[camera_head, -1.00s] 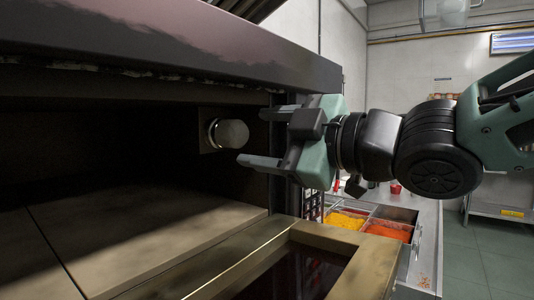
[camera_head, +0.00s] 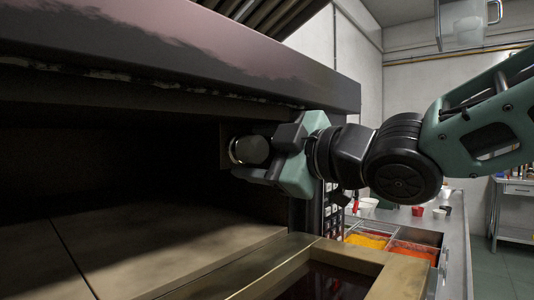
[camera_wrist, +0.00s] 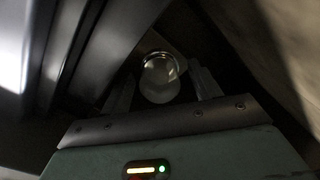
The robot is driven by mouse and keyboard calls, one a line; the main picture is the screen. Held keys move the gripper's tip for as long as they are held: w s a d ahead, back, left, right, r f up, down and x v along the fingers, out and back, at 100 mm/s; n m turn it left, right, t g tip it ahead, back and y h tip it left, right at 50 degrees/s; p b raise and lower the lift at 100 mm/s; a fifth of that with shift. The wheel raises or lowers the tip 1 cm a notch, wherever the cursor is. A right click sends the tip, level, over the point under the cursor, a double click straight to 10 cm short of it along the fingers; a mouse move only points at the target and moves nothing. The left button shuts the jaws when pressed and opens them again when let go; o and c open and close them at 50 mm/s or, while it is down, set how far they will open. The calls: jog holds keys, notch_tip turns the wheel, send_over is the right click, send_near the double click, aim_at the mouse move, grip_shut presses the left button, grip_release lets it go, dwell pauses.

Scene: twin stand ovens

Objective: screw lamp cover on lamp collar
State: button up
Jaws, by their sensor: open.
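The lamp cover (camera_head: 252,151) is a rounded, pale glass dome on the inner side wall of the oven. It also shows in the wrist view (camera_wrist: 160,80). Its base meets the lamp collar (camera_head: 233,150), a ring on a small square plate; I cannot tell how tightly the two sit together. In the wrist view the collar (camera_wrist: 161,56) is a thin bright rim behind the dome. My gripper (camera_head: 256,154) is open inside the oven mouth. In the wrist view its fingers (camera_wrist: 163,86) stand on either side of the cover; contact is not clear.
The oven's upper front edge (camera_head: 190,50) runs just above my gripper. The oven floor (camera_head: 150,245) is bare. The lowered door (camera_head: 385,290) lies in front, below my arm. Food trays (camera_head: 408,250) stand on a counter at the right.

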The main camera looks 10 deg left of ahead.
jog(key=shift+d, duration=0.1)
jog(key=c, duration=0.9)
jog(key=shift+r+m+p, duration=0.1)
jog(key=shift+m+p, duration=0.35)
jog(key=shift+m, duration=0.05)
jog(key=shift+m+p, duration=1.45)
jog(key=shift+m, duration=0.35)
jog(key=shift+w+d+m, duration=0.1)
jog(key=shift+m, duration=0.3)
jog(key=o, duration=1)
jog(key=shift+c, duration=0.6)
